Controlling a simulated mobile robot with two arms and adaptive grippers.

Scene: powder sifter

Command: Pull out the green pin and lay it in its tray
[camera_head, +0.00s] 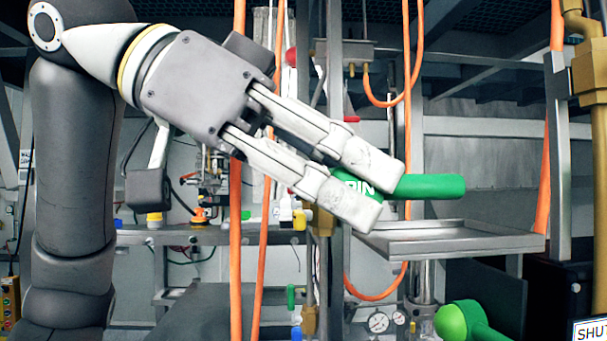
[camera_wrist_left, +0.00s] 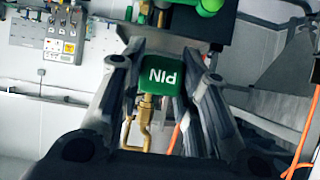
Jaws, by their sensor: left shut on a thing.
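My left gripper (camera_head: 370,185) is shut on the green pin (camera_head: 432,187), whose grip is marked "PIN". In the head view the pin lies roughly level between the fingertips, with its green end sticking out to the right. In the left wrist view the pin's lettered green face (camera_wrist_left: 163,78) sits between the two fingers. The grey metal tray (camera_head: 450,240) is just below and to the right of the fingertips, and its visible floor looks empty. The pin appears above the tray's height in the head view; the exact gap cannot be told. My right gripper is not in view.
Orange hoses (camera_head: 236,240) hang in front of and behind the frame. A green ball-ended part (camera_head: 452,323) stands low at the right, below the tray. A metal post (camera_head: 557,160) and brass pipe (camera_head: 590,70) rise at the right.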

